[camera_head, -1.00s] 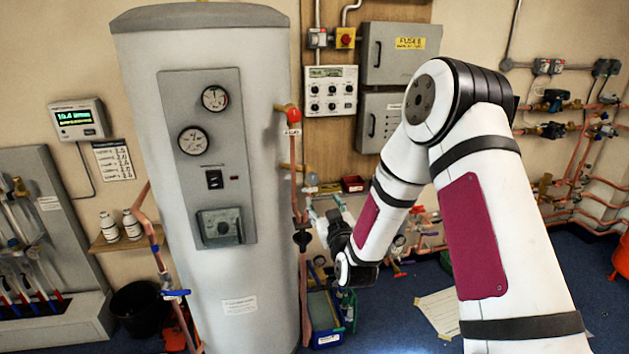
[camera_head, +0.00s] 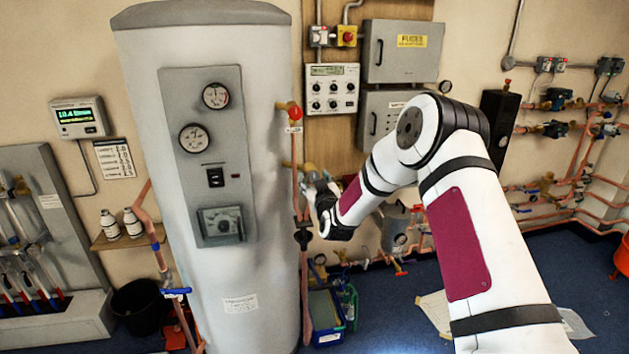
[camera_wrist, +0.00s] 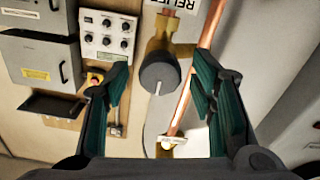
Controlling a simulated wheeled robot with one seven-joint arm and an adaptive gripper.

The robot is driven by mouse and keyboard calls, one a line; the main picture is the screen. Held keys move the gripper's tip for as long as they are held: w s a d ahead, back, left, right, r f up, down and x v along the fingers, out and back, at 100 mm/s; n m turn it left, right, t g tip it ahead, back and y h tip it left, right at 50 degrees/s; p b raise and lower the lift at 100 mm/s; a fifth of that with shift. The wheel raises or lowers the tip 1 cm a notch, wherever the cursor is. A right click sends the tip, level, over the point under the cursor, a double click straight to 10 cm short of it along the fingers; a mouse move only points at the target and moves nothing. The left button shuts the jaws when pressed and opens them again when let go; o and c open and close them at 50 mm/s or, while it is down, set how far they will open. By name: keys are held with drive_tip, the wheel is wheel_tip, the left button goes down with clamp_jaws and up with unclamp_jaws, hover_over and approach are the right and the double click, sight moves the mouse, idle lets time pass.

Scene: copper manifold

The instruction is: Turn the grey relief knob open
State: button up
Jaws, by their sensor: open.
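The grey relief knob (camera_wrist: 160,76) is a dark grey round cap with a pale pointer line, set on a brass fitting. A partly cut-off label reading "RELIEF" (camera_wrist: 180,4) is at the top of the wrist view. My gripper (camera_wrist: 159,65) is open, with one green-lined finger on each side of the knob in the picture. Gaps show between the knob and both fingers, and I see no contact. In the head view my gripper (camera_head: 314,186) is beside the tank's copper pipe. I cannot make out the knob there.
The tall grey tank (camera_head: 262,250) stands left of my gripper. The copper pipe (camera_wrist: 187,88) runs close beside the right finger in the wrist view. A red valve handle (camera_head: 295,112) is higher on the tank side. A control panel (camera_head: 331,90) and grey boxes (camera_head: 402,52) are on the wall behind.

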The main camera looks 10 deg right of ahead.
drive_tip(key=c, duration=1.1)
drive_tip(key=shift+c, duration=0.2)
drive_tip(key=shift+m, duration=0.4)
drive_tip(key=m, duration=0.5)
drive_tip(key=shift+f+m, duration=0.1)
drive_tip(key=shift+m, duration=0.2)
drive_tip(key=m, duration=0.5)
drive_tip(key=shift+b, duration=0.3)
drive_tip(key=shift+m, duration=0.4)
drive_tip(key=o, duration=1.1)
